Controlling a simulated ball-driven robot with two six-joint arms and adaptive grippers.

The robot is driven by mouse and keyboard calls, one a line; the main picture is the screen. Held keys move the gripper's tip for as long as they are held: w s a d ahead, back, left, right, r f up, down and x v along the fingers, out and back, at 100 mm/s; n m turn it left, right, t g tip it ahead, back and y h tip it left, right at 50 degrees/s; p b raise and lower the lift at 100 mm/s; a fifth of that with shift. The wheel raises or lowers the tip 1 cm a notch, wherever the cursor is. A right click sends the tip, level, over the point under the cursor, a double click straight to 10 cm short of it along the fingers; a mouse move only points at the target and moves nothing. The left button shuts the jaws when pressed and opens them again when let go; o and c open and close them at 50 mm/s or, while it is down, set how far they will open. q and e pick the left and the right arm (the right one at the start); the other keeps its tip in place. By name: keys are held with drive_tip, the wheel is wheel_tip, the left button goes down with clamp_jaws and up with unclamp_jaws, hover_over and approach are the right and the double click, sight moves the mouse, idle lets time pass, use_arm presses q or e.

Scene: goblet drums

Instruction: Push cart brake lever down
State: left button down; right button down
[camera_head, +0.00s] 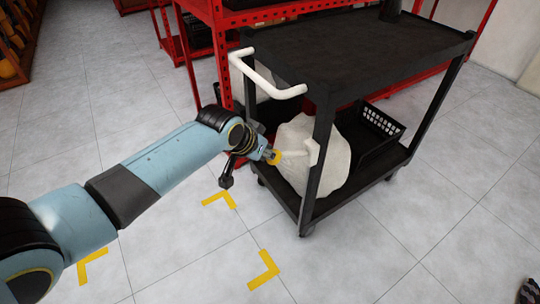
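The black cart (355,45) stands right of centre, with a white push handle (266,80) on its left end. The wrist and the small size hide whether the fingers are open or shut.
A bulky white sack (318,158) and a black basket (376,132) sit on the cart's lower shelf. Red shelving (220,45) stands close behind the cart. Yellow corner marks (264,270) lie on the tiled floor. The floor in front is clear.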

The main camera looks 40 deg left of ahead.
use_arm(q)
drive_tip(key=shift+f, duration=0.1)
wheel_tip(320, 180, down, 4)
drive_tip(key=b, duration=0.2)
drive_tip(key=shift+f+b, duration=0.15)
drive_tip(key=shift+b, duration=0.2)
drive_tip(key=s+p, duration=0.1)
drive_tip(key=s+r+p, duration=0.1)
drive_tip(key=s+p, duration=0.1)
idle(0.4)
drive_tip(key=v, duration=1.2)
